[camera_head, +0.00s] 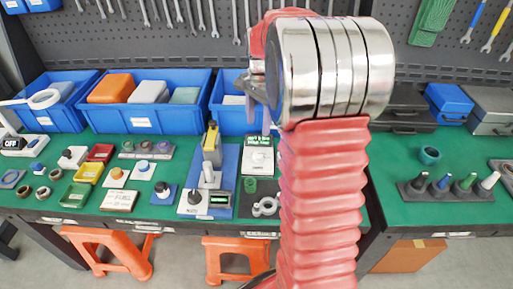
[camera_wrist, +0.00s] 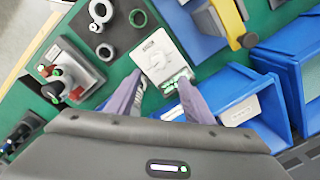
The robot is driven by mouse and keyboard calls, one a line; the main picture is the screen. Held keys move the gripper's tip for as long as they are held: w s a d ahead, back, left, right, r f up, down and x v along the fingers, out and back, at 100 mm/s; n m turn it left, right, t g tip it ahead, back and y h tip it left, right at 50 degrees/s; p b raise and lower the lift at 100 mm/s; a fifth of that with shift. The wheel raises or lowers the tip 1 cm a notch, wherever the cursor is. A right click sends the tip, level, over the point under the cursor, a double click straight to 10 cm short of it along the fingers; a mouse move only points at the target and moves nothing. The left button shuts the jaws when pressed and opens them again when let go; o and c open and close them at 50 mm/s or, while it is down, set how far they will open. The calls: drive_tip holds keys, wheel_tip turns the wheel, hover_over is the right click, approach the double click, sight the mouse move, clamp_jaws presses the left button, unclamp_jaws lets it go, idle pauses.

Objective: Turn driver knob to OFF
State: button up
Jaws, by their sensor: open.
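A white panel (camera_head: 259,155) with a green label strip and a pale raised knob lies on the green bench, partly behind my arm. The same panel shows in the wrist view (camera_wrist: 157,52), with its pale knob near the middle and the green strip at its lower edge. I cannot read the label or the knob's setting. My gripper (camera_wrist: 160,78) is open and empty, its two grey fingers on either side of the panel's lower end. I cannot tell whether they touch it. In the head view my gripper (camera_head: 257,88) is partly hidden by my wrist.
Blue bins (camera_wrist: 235,95) stand close to the right finger. A blue board (camera_head: 226,160) holding a yellow-topped stand adjoins the panel. Grey rings (camera_wrist: 105,51) and a grey control box (camera_wrist: 72,65) lie to the left in the wrist view. A tool pegboard (camera_head: 215,50) rises behind.

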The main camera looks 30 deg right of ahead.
sight(258, 153)
drive_tip(key=shift+s+d, duration=0.1)
drive_tip(key=shift+d, duration=0.05)
drive_tip(key=shift+f, duration=0.1)
drive_tip(key=f, duration=1.3)
drive_tip(key=shift+w+f, duration=0.25)
drive_tip(key=shift+f, duration=0.05)
drive_tip(key=shift+c, duration=0.2)
drive_tip(key=c, duration=1)
